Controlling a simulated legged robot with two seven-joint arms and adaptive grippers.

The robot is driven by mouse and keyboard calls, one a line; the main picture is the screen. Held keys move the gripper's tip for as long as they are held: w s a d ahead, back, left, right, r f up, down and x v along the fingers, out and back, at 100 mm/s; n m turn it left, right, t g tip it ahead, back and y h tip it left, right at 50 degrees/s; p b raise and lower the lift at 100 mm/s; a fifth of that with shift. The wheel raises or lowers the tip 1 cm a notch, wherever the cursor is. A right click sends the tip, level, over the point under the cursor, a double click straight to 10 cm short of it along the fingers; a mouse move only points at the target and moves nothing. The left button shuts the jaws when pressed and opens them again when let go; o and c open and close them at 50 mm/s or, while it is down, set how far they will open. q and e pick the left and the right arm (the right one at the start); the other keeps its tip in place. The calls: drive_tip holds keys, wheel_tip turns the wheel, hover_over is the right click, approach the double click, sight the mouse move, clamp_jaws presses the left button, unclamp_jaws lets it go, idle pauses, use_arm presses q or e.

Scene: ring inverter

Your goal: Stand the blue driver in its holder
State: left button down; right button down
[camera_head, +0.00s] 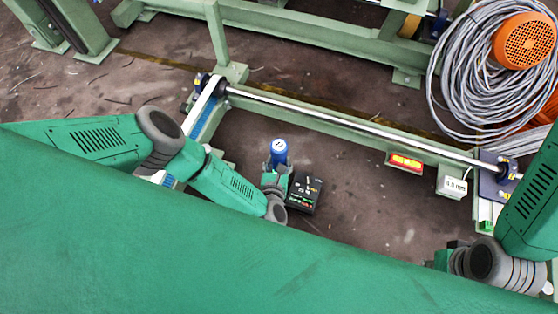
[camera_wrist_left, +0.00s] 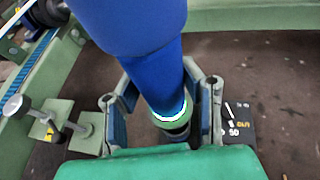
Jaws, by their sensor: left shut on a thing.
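The blue driver (camera_head: 279,150) stands out of my left gripper (camera_head: 277,167) in the head view. In the left wrist view, the blue driver (camera_wrist_left: 155,60) rises from between the two fingers of my left gripper (camera_wrist_left: 165,105), which is shut on it. A white and green ring shows near its lower end; its tip is hidden. I cannot make out a holder for certain. My right arm (camera_head: 490,262) shows at the right edge of the head view, but its gripper's fingers are not visible.
A black box with markings (camera_head: 304,192) lies right beside my left gripper. A long metal shaft (camera_head: 350,127) runs across a green frame. Grey cable coils (camera_head: 465,80) hang at upper right.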

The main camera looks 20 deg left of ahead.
use_arm(q)
drive_tip(key=shift+d+f, duration=0.1)
drive_tip(key=shift+f, duration=3.4)
drive_tip(key=c, duration=1)
unclamp_jaws()
drive_tip(key=shift+f, duration=0.1)
wheel_tip(320, 180, up, 10)
drive_tip(key=shift+f, duration=0.1)
drive_tip(key=shift+s, duration=0.1)
